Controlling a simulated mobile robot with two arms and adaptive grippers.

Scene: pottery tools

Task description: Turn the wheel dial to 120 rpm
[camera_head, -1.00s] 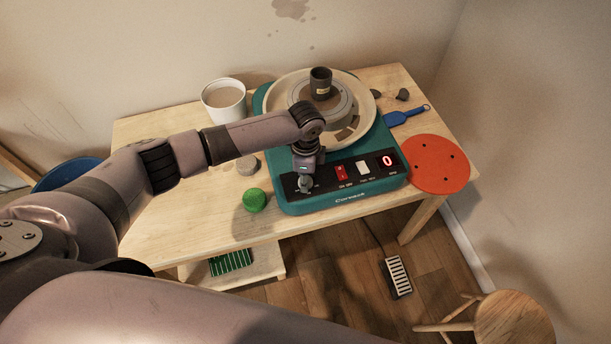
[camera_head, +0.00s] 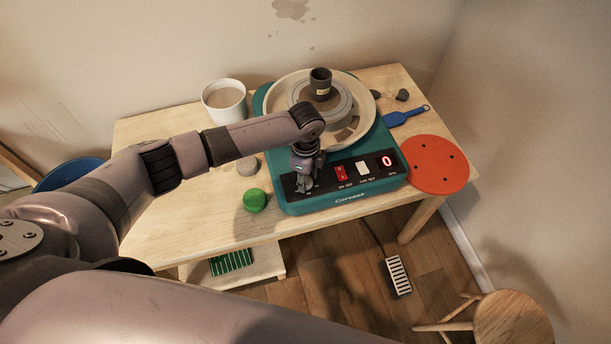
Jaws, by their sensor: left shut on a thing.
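The teal pottery wheel (camera_head: 290,204) stands on the wooden table, with a black control panel along its front. The panel carries a red switch (camera_head: 341,173), a white switch (camera_head: 363,168) and a red display (camera_head: 387,161) that reads 0. My left gripper (camera_head: 304,187) points down at the left end of the panel and is shut on the dial there. The dial itself is hidden by the fingers. My right gripper is not in view.
A dark cup (camera_head: 320,82) stands on the wheel head. A green ball (camera_head: 254,200) lies just left of the wheel. A white bucket (camera_head: 224,104) is at the back left, a red-orange disc (camera_head: 437,164) and a blue tool (camera_head: 405,117) at the right.

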